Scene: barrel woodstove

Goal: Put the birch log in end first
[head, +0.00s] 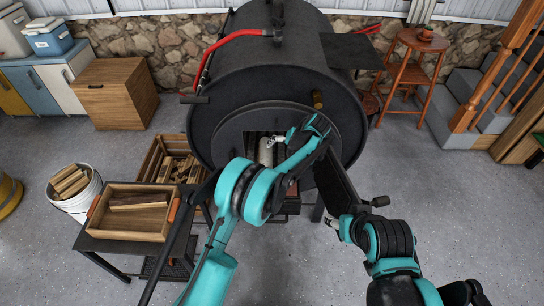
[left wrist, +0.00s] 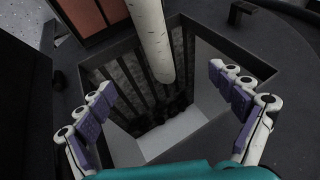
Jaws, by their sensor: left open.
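The birch log (head: 266,152) is pale and shows in the square doorway of the black barrel stove (head: 265,85). In the left wrist view the log (left wrist: 153,40) comes in from the top edge, with its rounded end over the dark slatted grate (left wrist: 150,95) inside the opening. Its other end is out of that view. My left gripper (head: 281,139) is at the stove's doorway, beside the log. In the left wrist view this gripper (left wrist: 162,82) is open, its fingers apart on either side of the log's end and not touching it.
A wooden tray (head: 120,232) with a split log stands on a dark side table at left. A white bucket (head: 88,204) and a wooden crate (head: 152,158) hold firewood. A stool (head: 410,72) and stairs are at right. The floor at right is clear.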

